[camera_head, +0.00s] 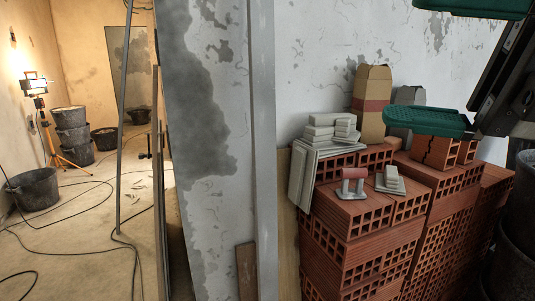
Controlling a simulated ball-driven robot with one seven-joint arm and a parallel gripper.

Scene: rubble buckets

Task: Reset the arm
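My gripper (400,64) is at the upper right, with two green fingers pointing left. The upper finger is partly cut off by the top edge of the picture. The fingers are wide apart and nothing shows between them, so it is open and empty. It is in front of the brick stack (365,240), and the lower finger covers part of the view of the stack's top. The rest of my arm runs out of the picture at the right.
On the bricks are a brown paper bag (371,122), pale tiles (330,130), a red-handled float (352,182) and small grey slabs (391,181). Dark buckets (512,268) stand at the right edge. Left, a doorway opens on a lit room with buckets (73,135), a work lamp (34,84) and floor cables.

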